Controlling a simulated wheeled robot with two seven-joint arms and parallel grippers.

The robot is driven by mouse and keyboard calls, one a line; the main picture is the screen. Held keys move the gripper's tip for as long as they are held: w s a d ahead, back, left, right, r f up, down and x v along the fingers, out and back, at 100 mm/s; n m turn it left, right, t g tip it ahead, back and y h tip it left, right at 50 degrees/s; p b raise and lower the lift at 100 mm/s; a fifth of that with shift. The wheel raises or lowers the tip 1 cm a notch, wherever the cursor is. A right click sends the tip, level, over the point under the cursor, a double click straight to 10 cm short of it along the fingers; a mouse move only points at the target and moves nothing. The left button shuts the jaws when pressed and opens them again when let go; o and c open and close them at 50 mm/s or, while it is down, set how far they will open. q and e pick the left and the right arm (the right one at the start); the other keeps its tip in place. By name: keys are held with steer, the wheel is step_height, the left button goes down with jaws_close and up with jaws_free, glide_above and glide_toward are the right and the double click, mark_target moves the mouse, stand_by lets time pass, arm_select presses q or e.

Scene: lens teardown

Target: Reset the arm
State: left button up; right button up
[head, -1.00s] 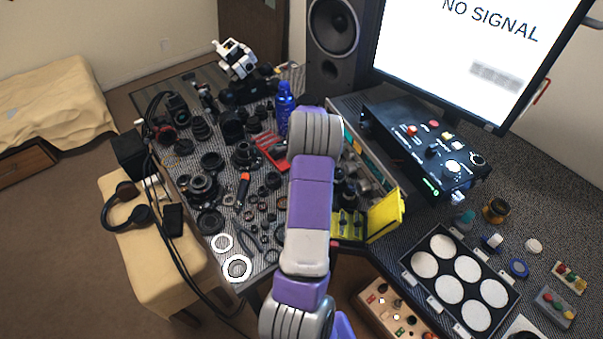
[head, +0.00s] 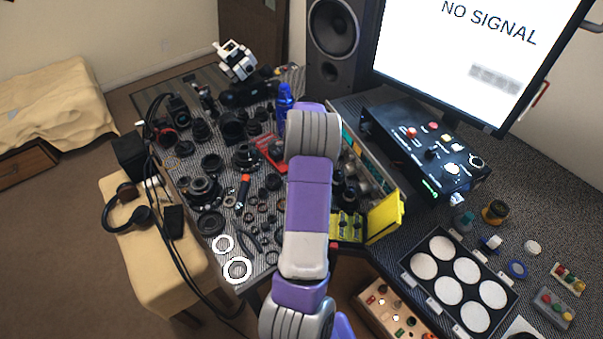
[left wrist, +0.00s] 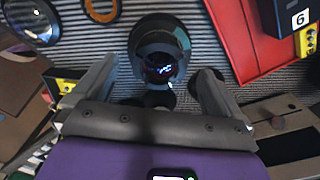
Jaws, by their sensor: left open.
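My left arm (head: 308,195) rises from the bottom middle of the head view, and its gripper is hidden there behind the arm's upper joint. In the left wrist view my left gripper (left wrist: 157,80) is open, its two fingers apart. A dark round lens part (left wrist: 158,52) stands on the striped mat just beyond and between the fingertips. I see no contact between the fingers and it. My right gripper is not in view.
Lens parts crowd the table around a red tray (head: 272,148) and blue bottle (head: 284,97). A yellow box (head: 385,216), black control box (head: 425,150) and tray of white discs (head: 422,264) lie to the right. A red case (left wrist: 262,45) is near the right finger.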

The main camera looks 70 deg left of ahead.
arm_select(q)
steer(key=shift+r+p, duration=0.35)
steer(key=shift+r, duration=1.85)
